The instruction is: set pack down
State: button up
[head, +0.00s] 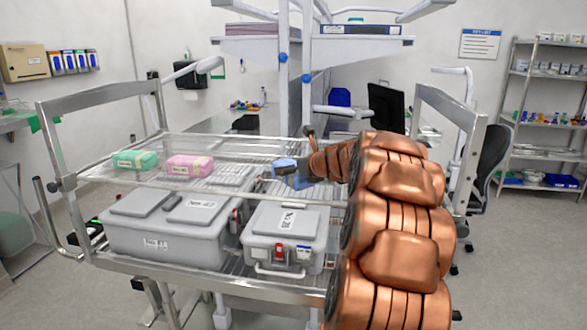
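A blue pack (284,168) is at the end of my copper-coloured arm, over the right part of the cart's clear upper shelf (225,150). My dark gripper (294,178) is at the pack and overlaps its right and lower side. Its fingers are small and partly hidden, so I cannot tell whether they are closed on the pack, or whether the pack touches the shelf. A green pack (135,159) and a pink pack (189,166) lie in a row on the shelf to the left.
Below the shelf, a large grey case (165,235) and a smaller grey case (284,252) stand on the lower deck. Metal end frames (100,104) rise at both cart ends. A post with upper shelves (290,80) stands behind. Clear shelf lies between the pink and blue packs.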

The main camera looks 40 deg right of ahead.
jog(key=shift+r, duration=0.2)
jog(key=b+v, duration=0.1)
jog(key=v, duration=1.1)
jog(key=shift+f+b, duration=0.1)
jog(key=shift+b, duration=0.25)
